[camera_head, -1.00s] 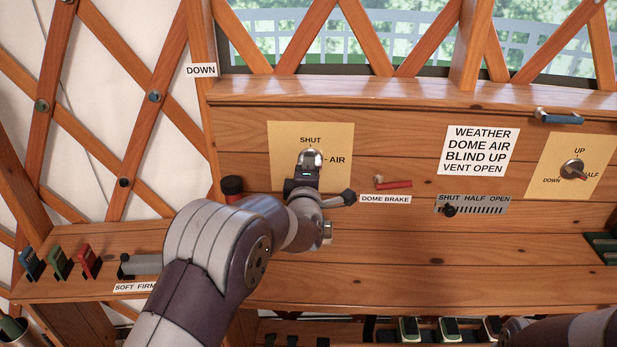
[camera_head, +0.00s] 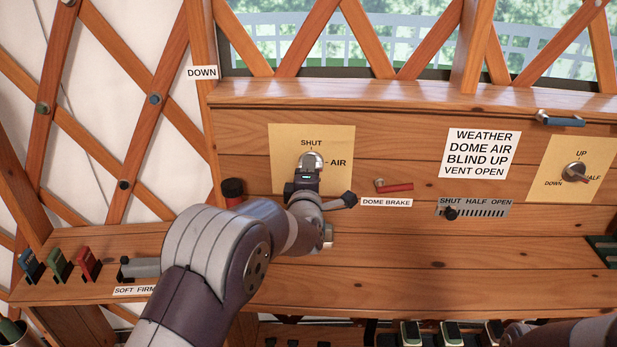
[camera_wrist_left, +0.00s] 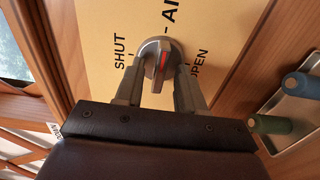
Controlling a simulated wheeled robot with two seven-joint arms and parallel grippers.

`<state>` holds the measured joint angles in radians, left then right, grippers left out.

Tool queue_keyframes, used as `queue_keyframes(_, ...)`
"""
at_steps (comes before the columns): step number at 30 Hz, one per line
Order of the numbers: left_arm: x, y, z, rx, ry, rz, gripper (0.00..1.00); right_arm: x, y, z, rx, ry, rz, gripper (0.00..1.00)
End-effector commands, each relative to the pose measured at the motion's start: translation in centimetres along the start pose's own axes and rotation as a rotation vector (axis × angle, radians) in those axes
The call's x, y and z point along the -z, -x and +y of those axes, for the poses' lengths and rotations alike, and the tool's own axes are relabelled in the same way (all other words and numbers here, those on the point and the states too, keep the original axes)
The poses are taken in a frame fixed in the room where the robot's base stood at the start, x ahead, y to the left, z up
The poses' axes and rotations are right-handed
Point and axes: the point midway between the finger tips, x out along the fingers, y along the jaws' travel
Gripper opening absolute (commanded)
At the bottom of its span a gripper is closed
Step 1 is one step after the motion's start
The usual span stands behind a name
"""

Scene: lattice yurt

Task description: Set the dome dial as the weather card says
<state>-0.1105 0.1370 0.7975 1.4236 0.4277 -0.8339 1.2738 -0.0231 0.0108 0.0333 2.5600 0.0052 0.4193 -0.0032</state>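The dome dial is a round silver knob (camera_head: 311,160) on a yellow plate (camera_head: 340,142), with SHUT above and AIR to the right in the head view. In the left wrist view, the knob (camera_wrist_left: 158,62) has a raised grip with a red mark, roughly in line with the AIR tick; which end points is unclear. My left gripper (camera_wrist_left: 160,88) is open, one finger on each side of the knob; contact is unclear. It also shows in the head view (camera_head: 306,172), covering the plate's lower part. The weather card (camera_head: 479,153) reads DOME AIR, BLIND UP, VENT OPEN.
A red dome brake handle (camera_head: 393,187) sits right of the dial. A dark round knob (camera_head: 232,187) is on its left. A vent slider (camera_head: 470,209) and the blind dial (camera_head: 575,172) are farther right. The shelf below (camera_head: 400,262) is mostly bare.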

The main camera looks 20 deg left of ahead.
Motion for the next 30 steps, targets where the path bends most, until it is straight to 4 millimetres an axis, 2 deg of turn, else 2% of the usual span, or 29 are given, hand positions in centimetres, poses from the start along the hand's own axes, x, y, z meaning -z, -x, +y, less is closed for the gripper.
queue_keyframes(5,-0.1,2.4,0.1,0.0,-0.001,-0.002,0.39,0.0,0.1,0.0,0.0,0.0,0.0,0.0)
queue_keyframes(12,-0.1,8.8,0.1,0.0,0.0,-0.003,0.39,0.0,0.4,0.0,0.0,0.0,0.0,0.0)
queue_keyframes(16,-0.1,11.3,0.1,0.0,0.0,-0.002,0.39,0.1,0.5,0.0,0.0,0.0,0.0,0.0)
queue_keyframes(21,0.0,12.6,0.0,0.001,0.0,-0.001,0.39,0.1,0.5,0.0,0.0,0.0,0.0,0.0)
queue_keyframes(30,0.0,12.6,0.0,0.001,0.0,0.0,0.39,0.1,0.5,0.0,0.0,0.0,0.0,0.0)
